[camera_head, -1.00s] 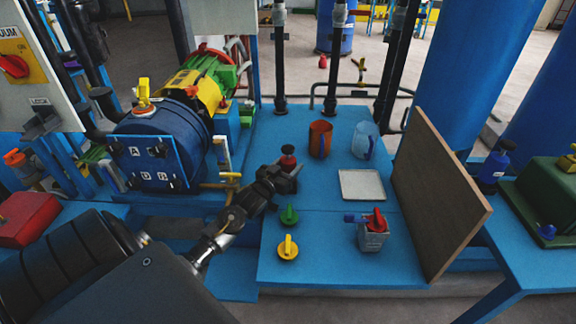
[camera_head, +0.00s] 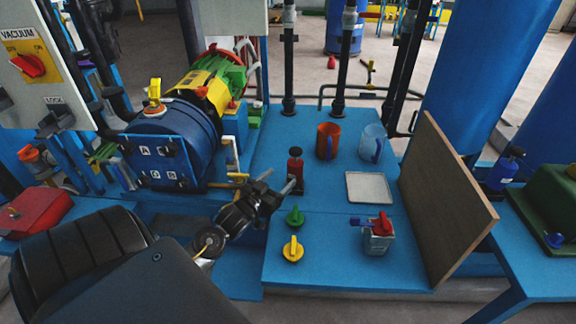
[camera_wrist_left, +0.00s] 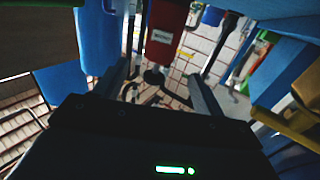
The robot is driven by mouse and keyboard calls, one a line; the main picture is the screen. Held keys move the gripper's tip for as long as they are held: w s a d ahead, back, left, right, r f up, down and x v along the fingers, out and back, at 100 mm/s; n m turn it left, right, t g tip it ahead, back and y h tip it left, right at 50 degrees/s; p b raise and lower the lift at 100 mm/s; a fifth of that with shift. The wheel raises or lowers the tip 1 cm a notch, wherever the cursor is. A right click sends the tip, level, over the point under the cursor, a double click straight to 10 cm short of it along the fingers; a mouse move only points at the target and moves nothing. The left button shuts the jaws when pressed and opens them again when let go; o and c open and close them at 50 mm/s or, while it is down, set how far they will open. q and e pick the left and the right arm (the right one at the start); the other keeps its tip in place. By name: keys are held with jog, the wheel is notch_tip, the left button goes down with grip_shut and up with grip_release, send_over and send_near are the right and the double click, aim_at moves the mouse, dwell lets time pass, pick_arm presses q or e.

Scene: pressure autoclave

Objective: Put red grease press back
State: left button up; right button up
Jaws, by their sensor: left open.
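The red grease press (camera_head: 295,171), a small red cylinder with a black knob on top, stands upright on the blue table, left of the square white tray. My left gripper (camera_head: 279,181) is open, just to the left and near side of the press. One finger reaches close to the lower part of the press, and I cannot tell whether it touches. In the left wrist view the press (camera_wrist_left: 166,35) shows its red body, a white label and a dark knob. It appears beyond and between the spread fingers (camera_wrist_left: 160,85). My right gripper is not in view.
A green knob (camera_head: 295,215) and a yellow knob (camera_head: 292,249) lie on the near table. Orange (camera_head: 328,141) and clear (camera_head: 371,143) jugs stand behind the white tray (camera_head: 369,201). A grey can with a red top (camera_head: 379,239) stands front right. A brown board (camera_head: 445,205) closes the right.

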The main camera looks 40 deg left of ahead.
pick_arm(q)
jog(key=s, duration=0.2)
jog(key=shift+s+d, duration=0.15)
jog(key=shift+s, duration=0.15)
dwell(0.3)
